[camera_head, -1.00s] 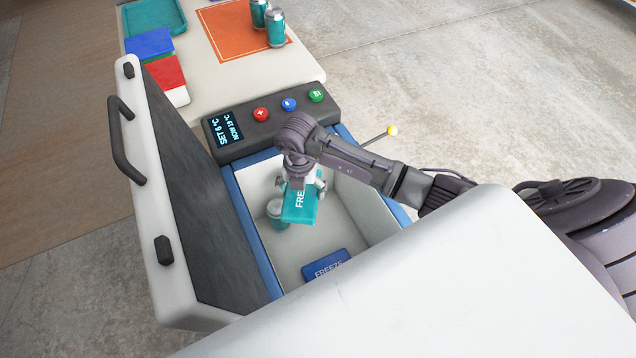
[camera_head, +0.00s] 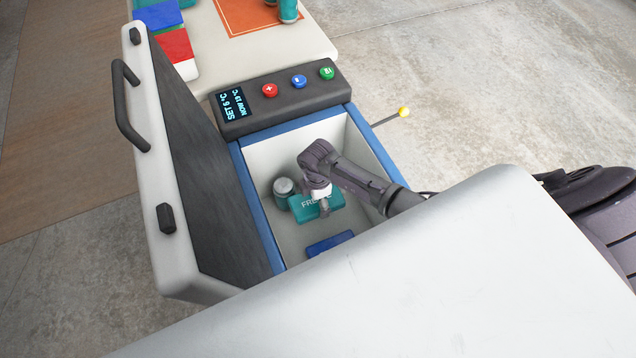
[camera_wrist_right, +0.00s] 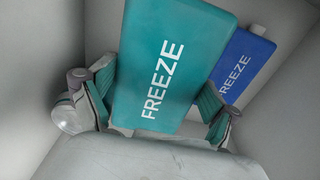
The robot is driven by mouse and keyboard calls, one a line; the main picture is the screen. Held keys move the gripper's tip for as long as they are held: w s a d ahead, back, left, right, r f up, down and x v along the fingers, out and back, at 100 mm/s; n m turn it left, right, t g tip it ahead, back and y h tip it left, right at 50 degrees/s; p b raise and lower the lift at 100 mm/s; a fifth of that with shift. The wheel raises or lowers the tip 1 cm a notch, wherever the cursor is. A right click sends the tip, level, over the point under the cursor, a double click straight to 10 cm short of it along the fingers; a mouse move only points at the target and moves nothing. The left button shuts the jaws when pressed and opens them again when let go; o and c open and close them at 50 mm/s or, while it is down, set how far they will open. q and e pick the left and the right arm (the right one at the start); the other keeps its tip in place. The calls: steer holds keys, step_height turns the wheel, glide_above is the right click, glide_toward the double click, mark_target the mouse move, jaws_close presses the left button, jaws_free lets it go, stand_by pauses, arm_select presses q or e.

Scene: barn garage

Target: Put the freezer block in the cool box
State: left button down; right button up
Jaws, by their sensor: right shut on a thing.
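The teal freezer block (camera_head: 306,208), marked FREEZE, is inside the cool box (camera_head: 262,212), low near its floor. My right gripper (camera_head: 322,205) reaches down into the box and is shut on this block; the block lies between its two fingers in the right wrist view (camera_wrist_right: 172,65). I cannot tell whether the block touches the floor. A blue freezer block (camera_head: 330,245) lies on the box floor, and it shows behind the teal one in the wrist view (camera_wrist_right: 245,65). My left gripper is not in view.
The box lid (camera_head: 185,165) stands open on the left. A control panel (camera_head: 280,98) with a display and buttons edges the far side. Beyond it, a pale table (camera_head: 205,45) holds an orange mat (camera_head: 250,15), a can and coloured blocks. A yellow-tipped rod (camera_head: 404,112) sticks out right.

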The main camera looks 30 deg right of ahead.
mark_target(317, 205)
step_height(317, 205, down, 4)
steer(key=shift+w+r+b, duration=0.1)
steer(key=shift+r+b, duration=0.05)
steer(key=shift+b, duration=0.2)
steer(key=shift+f+b, duration=0.7)
steer(key=shift+f, duration=1.45)
steer(key=shift+f, duration=0.2)
steer(key=o, duration=1.4)
steer(key=shift+r, duration=0.55)
step_height(317, 205, up, 11)
steer(key=p, duration=0.3)
steer(key=shift+r, duration=0.2)
